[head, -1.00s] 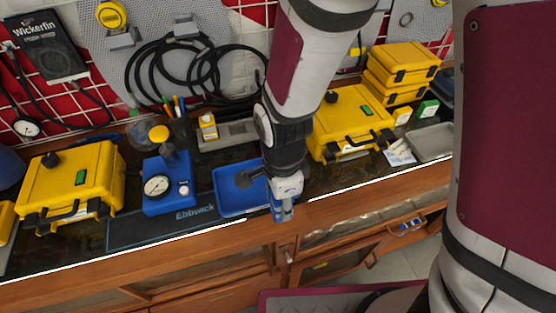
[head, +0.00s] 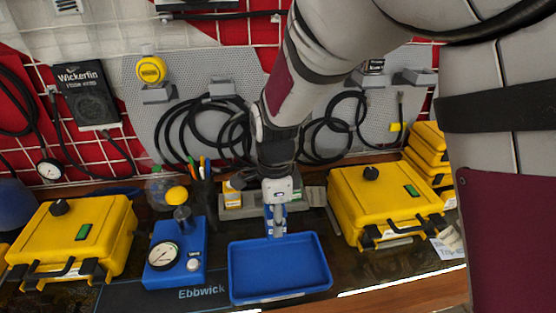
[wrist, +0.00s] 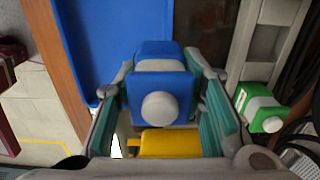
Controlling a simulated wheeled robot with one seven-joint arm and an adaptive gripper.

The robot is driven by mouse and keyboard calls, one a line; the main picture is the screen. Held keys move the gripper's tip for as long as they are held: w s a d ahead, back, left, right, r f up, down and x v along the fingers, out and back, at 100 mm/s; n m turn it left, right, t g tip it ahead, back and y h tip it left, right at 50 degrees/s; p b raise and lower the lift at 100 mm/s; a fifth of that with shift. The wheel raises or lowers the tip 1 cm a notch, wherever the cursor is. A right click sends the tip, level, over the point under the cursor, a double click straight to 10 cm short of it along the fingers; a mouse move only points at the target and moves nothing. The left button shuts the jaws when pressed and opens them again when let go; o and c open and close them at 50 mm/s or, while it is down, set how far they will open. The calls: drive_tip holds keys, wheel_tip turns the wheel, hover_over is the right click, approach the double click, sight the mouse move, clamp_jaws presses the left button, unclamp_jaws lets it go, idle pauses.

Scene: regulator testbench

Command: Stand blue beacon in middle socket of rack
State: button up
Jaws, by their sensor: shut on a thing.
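The blue beacon (wrist: 158,75), with a pale round knob facing the camera, is held between the two fingers of my gripper (wrist: 160,110) in the wrist view. In the head view my gripper (head: 277,222) points down over the back edge of the blue tray (head: 315,272), and the beacon is mostly hidden by the fingers. The grey rack (head: 252,212) lies behind the tray, partly hidden by my gripper. It also shows at right in the wrist view (wrist: 262,45). A yellow-and-white piece (head: 232,195) stands at its left end.
A blue gauge unit (head: 176,255) and a pen cup (head: 204,195) stand left of the tray. Yellow cases (head: 75,235) (head: 385,200) flank the bench. Black hoses hang behind. A yellow patch (wrist: 160,143) shows between the fingers.

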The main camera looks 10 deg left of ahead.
drive_tip(key=w+a, duration=0.1)
drive_tip(key=w, duration=0.3)
drive_tip(key=w+a+f, duration=0.1)
drive_tip(key=w+a, duration=0.1)
drive_tip(key=w, duration=0.3)
drive_tip(key=w+a, duration=0.2)
drive_tip(key=w, duration=0.2)
drive_tip(key=shift+w+f+b, duration=0.2)
drive_tip(key=shift+w+b, duration=0.05)
drive_tip(key=shift+b, duration=0.05)
drive_tip(key=shift+w+a+f, duration=0.1)
drive_tip(key=shift+w+f, duration=0.1)
drive_tip(key=shift+f, duration=1.55)
drive_tip(key=shift+f, duration=0.15)
drive_tip(key=o, duration=1.2)
wheel_tip(320, 180, up, 12)
drive_tip(key=shift+r, duration=0.15)
